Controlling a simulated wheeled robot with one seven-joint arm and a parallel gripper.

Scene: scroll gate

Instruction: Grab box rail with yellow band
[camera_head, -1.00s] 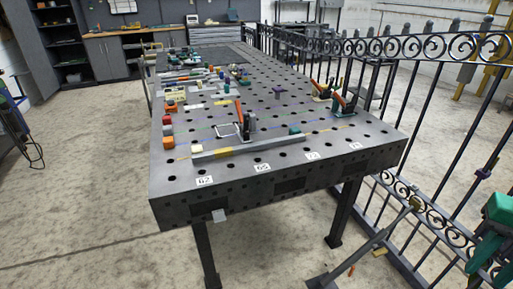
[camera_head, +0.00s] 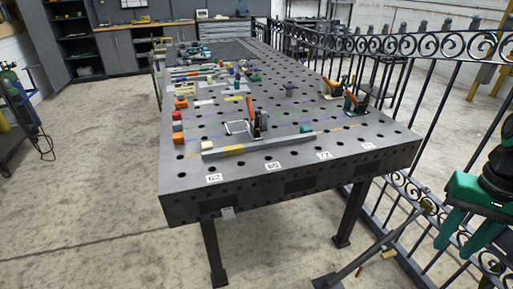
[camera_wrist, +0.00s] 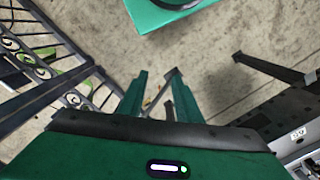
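The grey box rail (camera_head: 275,143) with a yellow band (camera_head: 234,149) near its left end lies flat along the near part of the dark perforated table (camera_head: 190,186). My green gripper (camera_head: 462,238) is at the right edge of the head view, off the table and beside the fence, well apart from the rail. In the wrist view, my gripper (camera_wrist: 156,88) has two green fingers with a gap between them and nothing held. The rail does not show clearly in the wrist view.
Upright orange-handled clamps stand behind the rail (camera_head: 252,112) and at the table's right side (camera_head: 354,99). Small red and orange blocks (camera_head: 177,127) sit at the left. A black scrolled iron fence (camera_head: 430,85) runs along the right.

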